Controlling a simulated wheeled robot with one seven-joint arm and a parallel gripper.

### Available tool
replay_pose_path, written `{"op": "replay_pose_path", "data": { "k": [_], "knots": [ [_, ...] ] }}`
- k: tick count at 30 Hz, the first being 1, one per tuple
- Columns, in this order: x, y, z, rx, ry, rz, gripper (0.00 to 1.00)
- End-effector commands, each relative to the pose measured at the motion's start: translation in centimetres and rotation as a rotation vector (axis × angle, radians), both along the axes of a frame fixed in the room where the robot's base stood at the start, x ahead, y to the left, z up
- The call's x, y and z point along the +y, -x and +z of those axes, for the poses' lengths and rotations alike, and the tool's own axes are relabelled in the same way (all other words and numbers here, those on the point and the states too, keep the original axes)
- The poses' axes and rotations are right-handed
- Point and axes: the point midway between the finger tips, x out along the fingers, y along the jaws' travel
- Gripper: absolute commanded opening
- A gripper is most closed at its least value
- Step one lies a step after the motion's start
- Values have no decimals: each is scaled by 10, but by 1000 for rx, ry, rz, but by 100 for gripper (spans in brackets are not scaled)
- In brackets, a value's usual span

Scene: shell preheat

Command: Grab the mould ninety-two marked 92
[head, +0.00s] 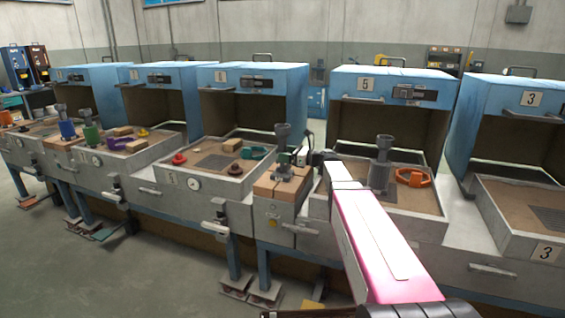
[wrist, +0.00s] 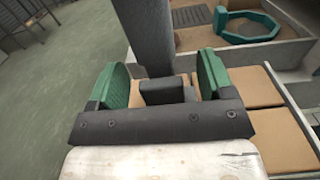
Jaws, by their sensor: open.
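A dark grey mould with a funnel-shaped top (head: 283,140) stands upright on a brick-topped stand between two sand trays. In the wrist view a dark grey upright post (wrist: 150,35) shows between the green finger pads, and it appears to be this mould. My gripper (wrist: 163,82) is open, with one pad on each side of the post; I cannot tell whether either pad touches it. A second grey mould (head: 381,165) stands in the tray right of my pink and white arm. No mark 92 is readable on either.
Blue ovens (head: 250,78) stand behind the trays in a row; one is labelled 5. A teal ring (wrist: 246,28) lies in the tray beside the stand, and an orange ring (head: 413,177) lies right of my arm. Tan bricks (wrist: 270,130) top the stand. The floor (head: 100,265) in front is mostly open.

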Motion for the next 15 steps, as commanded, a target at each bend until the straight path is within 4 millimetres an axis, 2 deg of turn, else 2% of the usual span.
{"op": "replay_pose_path", "data": {
  "k": [3, 11, 15],
  "knots": [
    [15, -7, 1, -1, -1, 2, 74],
    [17, -7, 1, -1, -1, 0, 74],
    [17, -7, 1, -1, -1, 0, 29]
  ]
}}
